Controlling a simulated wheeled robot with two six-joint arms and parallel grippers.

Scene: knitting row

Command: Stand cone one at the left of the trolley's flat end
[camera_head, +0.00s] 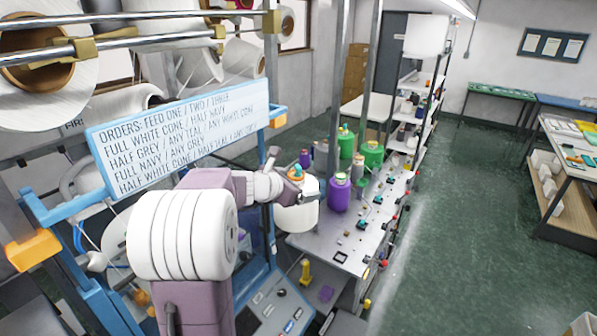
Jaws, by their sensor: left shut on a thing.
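My left arm comes up from the bottom of the head view, and its large white joint fills the lower left. Its left gripper (286,184) is shut on a white cone (297,217) near the left edge of a grey flat top (318,242), which looks like the trolley. An orange and teal piece shows at the cone's top. The fingers are small and partly hidden by the wrist. I cannot tell whether the cone's base touches the surface, or which cone is cone one. My right gripper is not in view.
A purple cone (339,196) stands just right of the held cone. Green cones (373,155) and a smaller purple one (305,159) stand farther back. Small parts lie along the top's right side. A blue frame with an orders board (180,125) is at left. The green floor at right is open.

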